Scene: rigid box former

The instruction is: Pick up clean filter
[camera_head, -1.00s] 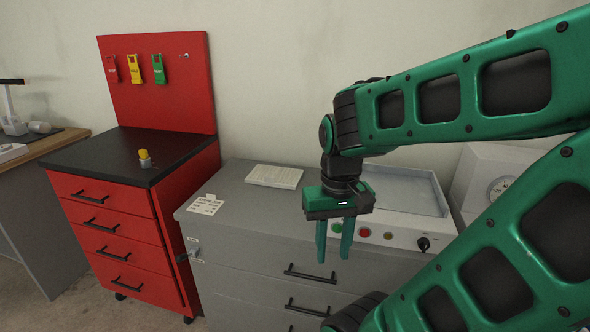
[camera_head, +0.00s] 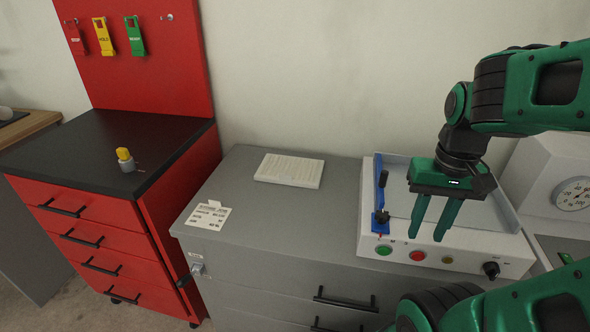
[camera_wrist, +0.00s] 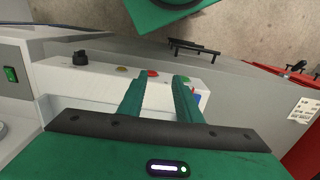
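A white, ribbed flat panel, which looks like the clean filter (camera_head: 290,170), lies flat on the grey cabinet top near the wall in the head view. It is not clearly visible in the wrist view. My gripper (camera_head: 430,232) is to the right of the panel, above the front of the white machine, with its fingers pointing down. The two fingers are apart and nothing shows between them. They also show apart in the wrist view (camera_wrist: 159,82).
The white machine (camera_head: 440,258) has a blue lever (camera_head: 381,190), coloured buttons and a black knob. A printed card (camera_head: 208,215) lies on the grey cabinet (camera_head: 245,225). A red drawer unit (camera_head: 160,220) stands left, with a yellow-topped item (camera_head: 125,158). A gauge box (camera_head: 565,185) is right.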

